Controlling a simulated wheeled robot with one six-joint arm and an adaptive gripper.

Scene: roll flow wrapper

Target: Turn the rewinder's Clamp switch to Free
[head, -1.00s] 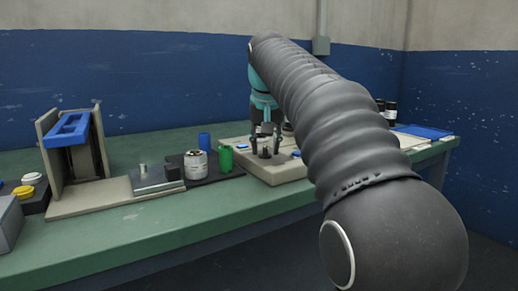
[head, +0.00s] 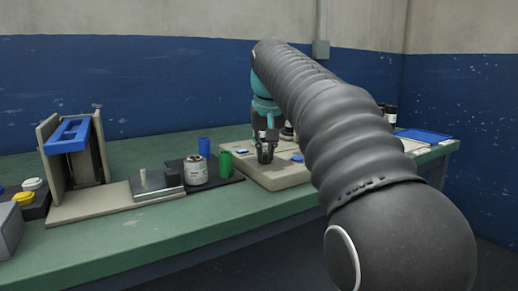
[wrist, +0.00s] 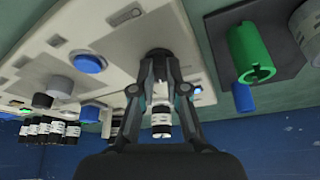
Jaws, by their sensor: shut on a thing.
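The beige rewinder panel (head: 285,178) lies on the green bench, below my gripper (head: 265,155). In the wrist view my gripper (wrist: 160,58) has its two fingertips closed together on a dark switch knob (wrist: 158,50) standing on the pale panel (wrist: 130,85). The fingers cover most of the knob, so its pointer and setting are hidden. The printed labels near it are too small to read. I cannot tell from the label that this knob is the Clamp switch.
A blue button (wrist: 88,62) and a grey knob (wrist: 60,86) stand on the panel. A green cylinder (head: 225,163), a blue cylinder (head: 204,147) and a white roll (head: 195,170) stand left of it. Dark bottles (wrist: 50,130) are close by.

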